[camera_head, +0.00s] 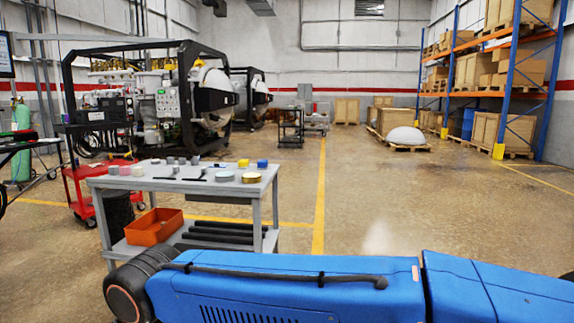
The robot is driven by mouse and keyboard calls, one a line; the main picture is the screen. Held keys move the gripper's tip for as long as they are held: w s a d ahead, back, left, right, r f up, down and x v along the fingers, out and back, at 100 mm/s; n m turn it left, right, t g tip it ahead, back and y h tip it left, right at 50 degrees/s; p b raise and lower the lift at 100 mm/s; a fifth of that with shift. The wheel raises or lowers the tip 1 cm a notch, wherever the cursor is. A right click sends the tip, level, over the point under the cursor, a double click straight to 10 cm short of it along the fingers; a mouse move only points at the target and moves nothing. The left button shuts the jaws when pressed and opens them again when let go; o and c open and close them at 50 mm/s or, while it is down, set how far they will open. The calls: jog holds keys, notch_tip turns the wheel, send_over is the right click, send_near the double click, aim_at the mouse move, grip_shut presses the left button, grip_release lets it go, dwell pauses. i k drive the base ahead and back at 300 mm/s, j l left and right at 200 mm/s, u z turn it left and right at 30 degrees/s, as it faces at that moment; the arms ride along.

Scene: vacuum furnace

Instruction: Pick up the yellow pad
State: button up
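A small yellow block (243,163), the only clearly yellow piece on the table and so seemingly the yellow pad, lies near the back right of the grey worktable (130,183). A blue block (262,163) lies just right of it. A round tan disc (251,178) lies in front of it, and a round pale disc (225,176) lies to the front left. The yellow block's top and front show uncovered. My blue arm crosses the bottom of the view, apart from the table; my gripper is out of view.
Several small grey and pinkish blocks and dark thin tools lie on the table's left and middle. An orange bin (154,227) and dark rods (222,233) sit on its lower shelf. A red cart (84,193) stands behind left.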

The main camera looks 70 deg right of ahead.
aim_at(243, 163)
jog(key=z, duration=1.8)
